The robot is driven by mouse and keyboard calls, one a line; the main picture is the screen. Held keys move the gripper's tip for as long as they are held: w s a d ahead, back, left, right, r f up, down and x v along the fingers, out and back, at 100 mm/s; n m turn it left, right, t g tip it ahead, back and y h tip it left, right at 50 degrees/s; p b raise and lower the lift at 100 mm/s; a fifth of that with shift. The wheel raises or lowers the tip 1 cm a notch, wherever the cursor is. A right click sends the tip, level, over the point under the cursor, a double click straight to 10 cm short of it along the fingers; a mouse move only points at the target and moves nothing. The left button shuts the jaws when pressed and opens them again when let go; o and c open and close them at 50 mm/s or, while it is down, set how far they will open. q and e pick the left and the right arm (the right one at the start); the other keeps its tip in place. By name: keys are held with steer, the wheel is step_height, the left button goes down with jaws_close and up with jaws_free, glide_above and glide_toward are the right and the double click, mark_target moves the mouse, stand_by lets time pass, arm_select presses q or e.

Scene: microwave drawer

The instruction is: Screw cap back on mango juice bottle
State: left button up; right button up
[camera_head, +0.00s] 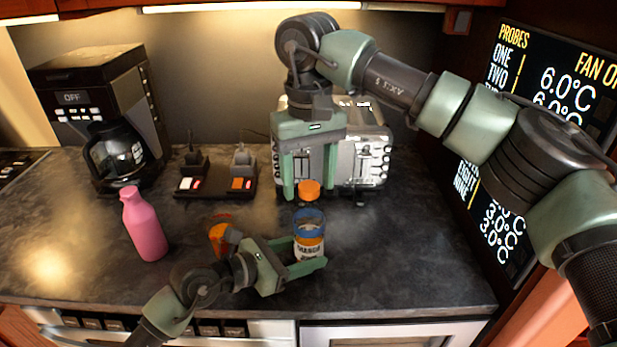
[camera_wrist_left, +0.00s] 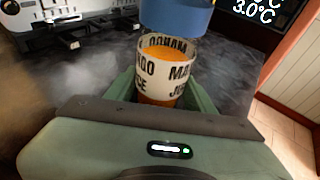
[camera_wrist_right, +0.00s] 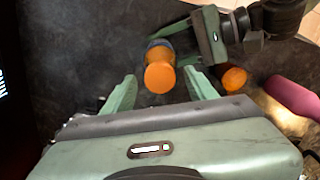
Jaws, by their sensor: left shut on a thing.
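The mango juice bottle (camera_head: 309,243) stands upright on the counter, with a blue upper part and a lettered label over orange contents. The left wrist view shows its label (camera_wrist_left: 165,75) up close. My left gripper (camera_head: 306,256) is shut on the bottle's lower body from the left. The orange cap (camera_head: 309,188) sits at the top of the bottle; whether it is threaded on I cannot tell. My right gripper (camera_head: 309,192) points down over the bottle, open, with its fingers either side of the cap. The right wrist view shows gaps between the cap (camera_wrist_right: 159,77) and both fingers.
A pink bottle (camera_head: 144,226) stands at the left. An orange object (camera_head: 218,236) is partly hidden behind my left gripper. The counter at right is clear.

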steer(key=shift+o, duration=0.3)
steer(key=o, duration=0.4)
steer(key=shift+r, duration=0.1)
steer(key=shift+r, duration=3)
arm_select(q)
steer(key=o, duration=1.1)
steer(key=shift+c, duration=0.2)
steer(key=shift+a, duration=0.1)
